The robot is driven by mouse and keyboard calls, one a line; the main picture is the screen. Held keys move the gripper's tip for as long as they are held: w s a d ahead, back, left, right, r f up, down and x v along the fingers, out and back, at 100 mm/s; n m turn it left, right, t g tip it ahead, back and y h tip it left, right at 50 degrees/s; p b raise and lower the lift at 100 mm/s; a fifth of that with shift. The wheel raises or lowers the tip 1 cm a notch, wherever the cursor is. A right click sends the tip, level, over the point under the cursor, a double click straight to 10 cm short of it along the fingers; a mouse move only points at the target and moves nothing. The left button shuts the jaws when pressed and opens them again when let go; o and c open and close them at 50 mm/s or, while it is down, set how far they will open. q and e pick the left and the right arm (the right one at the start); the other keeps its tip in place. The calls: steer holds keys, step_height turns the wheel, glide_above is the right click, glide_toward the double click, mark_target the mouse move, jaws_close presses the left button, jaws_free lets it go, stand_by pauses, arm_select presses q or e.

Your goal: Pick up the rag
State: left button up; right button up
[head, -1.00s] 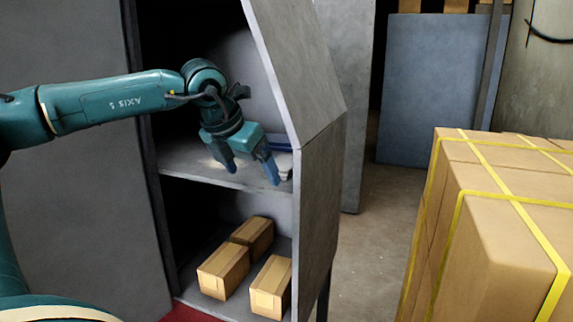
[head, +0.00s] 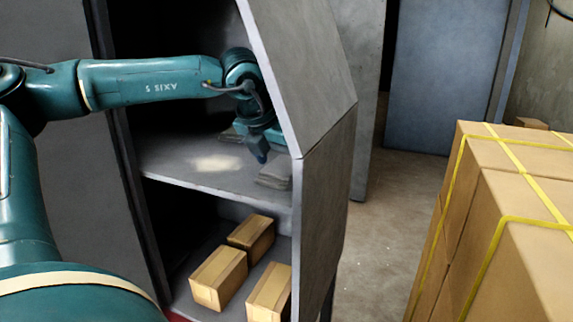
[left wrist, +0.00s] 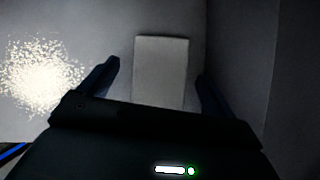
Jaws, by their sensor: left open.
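The rag (head: 275,176) looks like a folded grey flat bundle on the upper shelf of the cabinet, close to its right wall. In the left wrist view the rag (left wrist: 161,70) is a pale grey rectangle lying between and beyond my finger tips. My left gripper (head: 259,156) is inside the cabinet above the shelf, just over and left of the rag, partly hidden by the cabinet's right side. In the left wrist view my left gripper (left wrist: 157,76) is open and empty, with one finger on each side of the rag's outline. My right gripper is not in view.
Several cardboard boxes (head: 218,278) sit in the lower compartment. The cabinet's right side panel (head: 325,190) stands close to my left gripper. A strapped carton stack (head: 510,220) is at the right.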

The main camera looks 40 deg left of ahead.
arm_select(q)
steer(key=shift+s+f, duration=0.15)
steer(key=shift+s, duration=0.05)
steer(key=shift+c, duration=0.4)
steer(key=c, duration=1)
